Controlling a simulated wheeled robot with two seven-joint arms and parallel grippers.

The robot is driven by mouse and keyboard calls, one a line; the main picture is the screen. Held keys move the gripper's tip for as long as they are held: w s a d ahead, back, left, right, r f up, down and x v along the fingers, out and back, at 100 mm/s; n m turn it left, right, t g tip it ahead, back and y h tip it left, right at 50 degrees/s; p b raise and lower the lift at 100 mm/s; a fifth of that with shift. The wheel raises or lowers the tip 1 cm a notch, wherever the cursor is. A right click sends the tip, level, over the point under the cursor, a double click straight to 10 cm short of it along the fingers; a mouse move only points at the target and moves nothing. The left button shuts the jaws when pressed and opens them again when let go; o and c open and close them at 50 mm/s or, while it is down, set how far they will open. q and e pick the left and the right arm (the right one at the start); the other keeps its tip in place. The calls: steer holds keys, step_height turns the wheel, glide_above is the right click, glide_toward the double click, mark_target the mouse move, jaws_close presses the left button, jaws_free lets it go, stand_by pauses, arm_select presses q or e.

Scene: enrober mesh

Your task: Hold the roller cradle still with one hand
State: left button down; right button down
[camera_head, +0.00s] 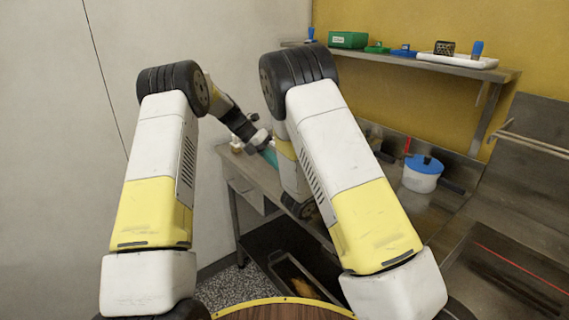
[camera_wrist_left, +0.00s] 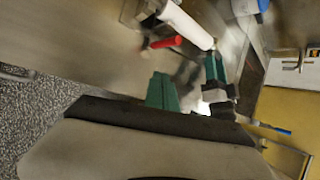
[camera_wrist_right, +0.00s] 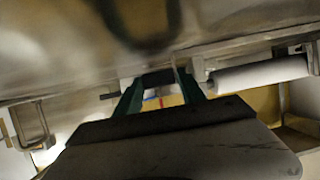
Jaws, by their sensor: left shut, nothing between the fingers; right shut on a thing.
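A white roller (camera_wrist_left: 187,22) shows at the top of the left wrist view, and a white roller (camera_wrist_right: 262,74) shows at the right of the right wrist view. My right gripper (camera_wrist_right: 160,80) has its teal fingers apart, shut on a dark grey part (camera_wrist_right: 157,79) beside the roller. I take this part to belong to the roller cradle; its full outline is hidden. The right gripper also shows in the left wrist view (camera_wrist_left: 213,68), near the roller's end. My left gripper (camera_wrist_left: 162,92) is shut and empty, apart from the roller. In the head view its teal fingers (camera_head: 269,156) are over the bench.
A metal bench (camera_head: 260,178) runs along the wall. A blue-lidded white pot (camera_head: 421,174) stands on it. A shelf (camera_head: 400,60) above carries a green box (camera_head: 348,40) and a white tray (camera_head: 457,60). A red-handled tool (camera_wrist_left: 165,42) lies near the roller. My right arm hides part of the bench.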

arm_select(q)
steer(key=a+f+n+h, duration=0.1)
steer(key=n+h, duration=0.1)
steer(key=a+f+n+h, duration=0.2)
steer(key=shift+s+a+f+h, duration=0.2)
steer(key=shift+a+f+h, duration=0.05)
steer(key=shift+a+h, duration=0.05)
steer(key=w+a+n+t+h, duration=0.1)
steer(key=a+n+t+h, duration=0.2)
steer(key=a+n+h, duration=0.3)
steer(key=shift+m+y, duration=0.3)
steer(key=shift+m, duration=0.1)
steer(key=d, duration=0.4)
steer(key=w+d, duration=0.1)
steer(key=d, duration=0.3)
steer(key=w+d, duration=0.1)
steer(key=d, duration=0.3)
steer(key=shift+w+d+r, duration=0.1)
steer(key=shift+w+d, duration=0.05)
steer(key=shift+d, duration=0.25)
steer(key=s+d, duration=0.8)
steer(key=s, duration=0.1)
steer(key=shift+s+d, duration=0.15)
steer(key=shift+d, duration=0.15)
arm_select(e)
steer(key=shift+a, duration=0.15)
